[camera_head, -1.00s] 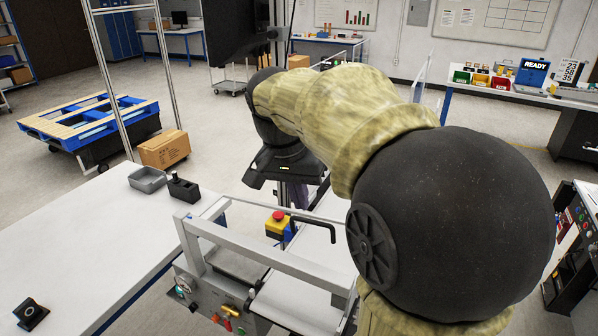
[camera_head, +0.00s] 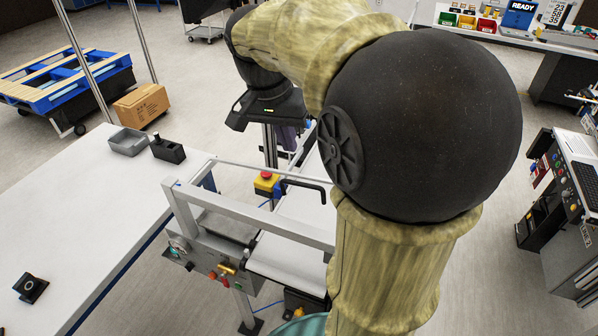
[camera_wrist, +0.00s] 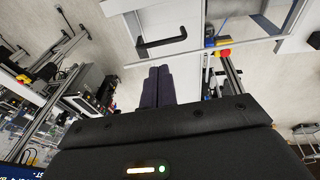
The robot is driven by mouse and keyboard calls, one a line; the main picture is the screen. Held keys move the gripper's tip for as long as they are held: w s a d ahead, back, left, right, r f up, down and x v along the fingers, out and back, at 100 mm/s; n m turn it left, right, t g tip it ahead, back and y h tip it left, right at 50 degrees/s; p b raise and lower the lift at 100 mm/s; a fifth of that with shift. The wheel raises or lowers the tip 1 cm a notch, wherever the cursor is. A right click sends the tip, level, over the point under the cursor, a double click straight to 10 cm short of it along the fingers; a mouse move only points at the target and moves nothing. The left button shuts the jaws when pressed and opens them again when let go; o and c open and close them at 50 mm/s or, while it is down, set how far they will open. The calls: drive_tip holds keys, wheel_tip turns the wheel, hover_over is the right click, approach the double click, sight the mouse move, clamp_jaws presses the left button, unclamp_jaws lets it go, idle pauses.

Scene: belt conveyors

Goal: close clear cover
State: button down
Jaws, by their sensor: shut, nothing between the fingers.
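The clear cover's black bar handle (camera_head: 304,186) shows beside a thin pale rail over the conveyor in the head view. The wrist view shows the same handle (camera_wrist: 161,42) near the top. The see-through panel is hard to make out, and I cannot tell its exact angle. My gripper (camera_wrist: 158,70) has its two dark purple fingers together and empty, with the tips below the handle in the picture and apart from it. In the head view my gripper is partly hidden, beyond the handle and the rail. My arm hides the cover's right end.
A grey metal frame (camera_head: 265,222) with a control panel (camera_head: 210,256) stands at the conveyor. A red and yellow emergency stop (camera_head: 266,183) is left of the handle, and also shows in the wrist view (camera_wrist: 222,52). A white table (camera_head: 90,205) fills the left.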

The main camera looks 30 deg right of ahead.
sight(301, 183)
drive_tip(key=p+x, duration=0.2)
drive_tip(key=x, duration=0.9)
drive_tip(key=shift+a, duration=0.1)
